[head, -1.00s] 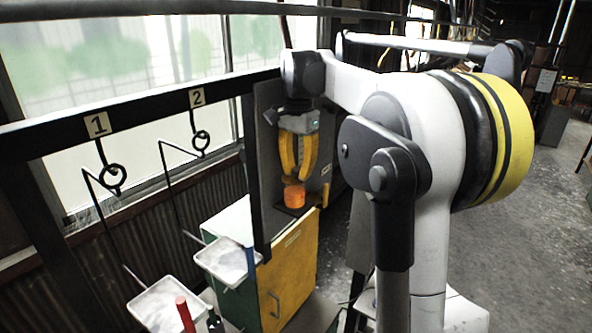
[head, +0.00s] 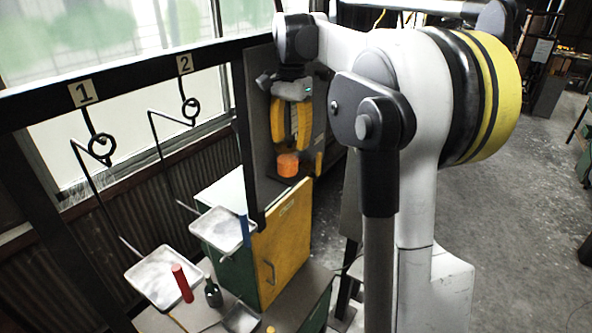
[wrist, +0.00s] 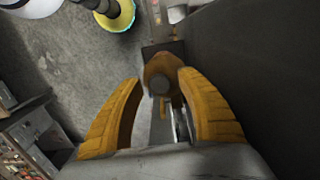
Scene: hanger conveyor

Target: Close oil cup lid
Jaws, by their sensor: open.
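The orange oil cup (head: 287,165) stands on a small dark ledge of the upright grey panel. In the wrist view, an orange rounded shape (wrist: 160,64), likely the cup, shows between and beyond the fingertips, with a grey round part at its centre. I cannot clearly make out the lid or how far open it is. My gripper (head: 288,148) has yellow fingers pointing down just above the cup. In the wrist view, my gripper (wrist: 161,80) has its fingers apart with nothing held between them. I cannot tell whether a fingertip touches the cup.
The grey panel (head: 257,110) stands close beside the gripper. A yellow-doored cabinet (head: 285,245) is below. Hooks marked 1 and 2 hang from a dark rail (head: 130,85) at left. Trays (head: 155,277), a red cylinder (head: 182,283) and a dark bottle (head: 213,293) are lower left.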

